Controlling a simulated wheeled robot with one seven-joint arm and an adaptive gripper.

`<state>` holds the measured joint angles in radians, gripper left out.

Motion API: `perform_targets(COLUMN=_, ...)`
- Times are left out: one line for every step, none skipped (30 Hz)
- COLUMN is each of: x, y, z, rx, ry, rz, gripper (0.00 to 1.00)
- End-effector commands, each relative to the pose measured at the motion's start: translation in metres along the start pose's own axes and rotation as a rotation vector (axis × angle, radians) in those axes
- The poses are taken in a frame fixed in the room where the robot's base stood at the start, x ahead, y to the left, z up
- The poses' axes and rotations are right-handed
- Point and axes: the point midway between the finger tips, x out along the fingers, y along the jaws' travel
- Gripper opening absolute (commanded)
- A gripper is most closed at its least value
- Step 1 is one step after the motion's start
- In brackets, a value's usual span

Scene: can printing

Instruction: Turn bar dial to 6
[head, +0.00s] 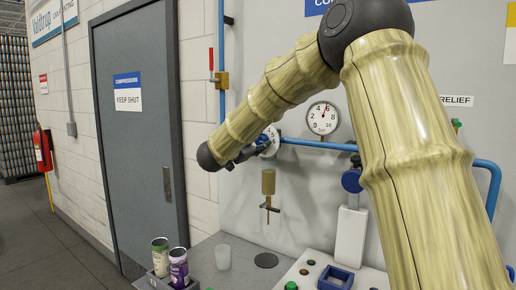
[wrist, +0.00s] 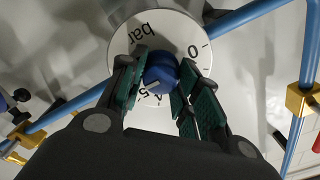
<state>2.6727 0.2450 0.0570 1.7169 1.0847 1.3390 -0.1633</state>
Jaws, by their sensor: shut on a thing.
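The bar dial is a white disc (wrist: 185,35) marked "bar", with a blue knob (wrist: 162,72) at its centre. In the wrist view the disc's 0 is at upper right, and 4 and 5 show below the knob. The knob's white mark points down-left, close to the 5. My gripper (wrist: 160,85) is shut on the knob, with green finger pads on its two sides; the fingers hide part of the scale. In the head view the dial (head: 271,141) is partly hidden by my gripper.
Blue pipes (head: 318,145) run from the dial along the wall. A tap with a brass cup (head: 268,182) hangs below. A button panel (head: 310,272) is at front right.

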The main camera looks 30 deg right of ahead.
Motion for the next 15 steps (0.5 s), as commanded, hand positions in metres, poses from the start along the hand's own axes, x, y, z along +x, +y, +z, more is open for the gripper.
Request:
perform_targets(x=0.0005, y=0.0012, z=0.0006, rx=0.006, ry=0.0, rz=0.001, gripper=0.09)
perform_targets(x=0.0005, y=0.001, z=0.0004, rx=0.009, ry=0.0, rz=0.001, gripper=0.09)
perform_targets(x=0.0005, y=0.0009, z=0.0002, rx=0.012, ry=0.001, rz=0.001, gripper=0.09)
perform_targets(x=0.0006, y=0.0008, z=0.0001, rx=0.013, ry=0.001, rz=0.001, gripper=0.09)
perform_targets(x=0.0006, y=0.0007, z=0.0, rx=0.014, ry=0.001, rz=0.001, gripper=0.09)
perform_targets(x=0.0006, y=0.0005, z=-0.0001, rx=0.015, ry=0.001, rz=0.001, gripper=0.09)
perform_targets(x=0.0006, y=0.0005, z=-0.0002, rx=0.015, ry=0.001, rz=0.001, gripper=0.09)
perform_targets(x=0.0006, y=0.0005, z=-0.0003, rx=0.015, ry=0.001, rz=0.001, gripper=0.09)
perform_targets(x=0.0007, y=0.0004, z=-0.0003, rx=0.015, ry=0.001, rz=0.001, gripper=0.09)
perform_targets(x=0.0007, y=0.0004, z=-0.0003, rx=0.014, ry=0.001, rz=0.001, gripper=0.09)
perform_targets(x=0.0007, y=0.0004, z=-0.0004, rx=0.014, ry=0.001, rz=0.001, gripper=0.09)
perform_targets(x=0.0007, y=0.0004, z=-0.0004, rx=0.014, ry=0.001, rz=0.001, gripper=0.09)
perform_targets(x=0.0007, y=0.0004, z=-0.0004, rx=0.014, ry=0.001, rz=0.001, gripper=0.09)
perform_targets(x=0.0007, y=0.0004, z=-0.0004, rx=0.014, ry=0.001, rz=0.001, gripper=0.09)
perform_targets(x=0.0008, y=0.0004, z=-0.0004, rx=0.014, ry=0.002, rz=0.001, gripper=0.34)
